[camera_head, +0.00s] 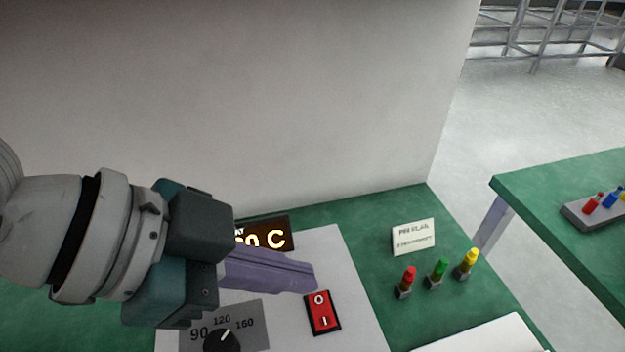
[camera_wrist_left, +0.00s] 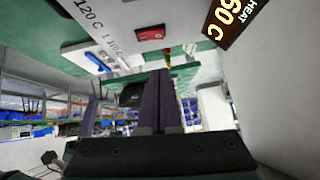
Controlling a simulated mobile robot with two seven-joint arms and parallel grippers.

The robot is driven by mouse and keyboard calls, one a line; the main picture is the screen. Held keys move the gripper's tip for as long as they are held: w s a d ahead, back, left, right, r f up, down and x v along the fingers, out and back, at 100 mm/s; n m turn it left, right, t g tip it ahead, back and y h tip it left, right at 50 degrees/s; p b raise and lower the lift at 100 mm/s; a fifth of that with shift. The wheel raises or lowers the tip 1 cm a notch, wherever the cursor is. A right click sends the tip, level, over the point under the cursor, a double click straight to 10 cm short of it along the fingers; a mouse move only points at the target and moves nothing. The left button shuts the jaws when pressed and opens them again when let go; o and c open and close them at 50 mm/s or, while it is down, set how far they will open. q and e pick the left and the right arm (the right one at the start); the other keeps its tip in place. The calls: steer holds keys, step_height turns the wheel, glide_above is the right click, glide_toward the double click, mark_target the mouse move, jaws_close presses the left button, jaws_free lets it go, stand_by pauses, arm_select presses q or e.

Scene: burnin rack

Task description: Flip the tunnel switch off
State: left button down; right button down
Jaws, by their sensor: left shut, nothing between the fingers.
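The red rocker switch (camera_head: 322,312) with a black frame, marked O at its upper end and I at its lower end, sits on a light grey panel (camera_head: 345,258) on the green bench. It also shows in the left wrist view (camera_wrist_left: 151,34). My left gripper (camera_head: 314,278) is shut and empty, its purple fingers together. In the head view the fingertips appear just above the O end of the switch; I cannot tell whether they touch it. In the left wrist view the fingertips (camera_wrist_left: 160,74) appear apart from the switch. My right gripper is not in view.
A dial (camera_head: 222,340) marked 90, 120, 160 and a lit display (camera_head: 264,236) lie beside my left gripper, the display partly hidden. A small sign (camera_head: 413,237) and red, green and yellow pegs (camera_head: 437,273) stand to the right. A wall (camera_head: 250,100) rises behind.

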mark_target(321, 298)
arm_select(q)
steer(key=f, duration=0.1)
steer(key=d+f, duration=0.1)
steer(key=w+f, duration=0.1)
steer(key=f, duration=0.1)
steer(key=shift+d+f+b, duration=0.1)
steer(key=shift+d+b, duration=0.05)
steer(key=shift+b, duration=0.25)
steer(key=shift+f, duration=0.65)
steer(key=shift+w+f, duration=0.1)
steer(key=shift+w+f+b, duration=0.1)
steer(key=shift+f+b, duration=0.25)
steer(key=shift+b, duration=0.2)
steer(key=shift+a+r, duration=0.15)
steer(key=shift+a, duration=0.05)
steer(key=shift+p, duration=0.3)
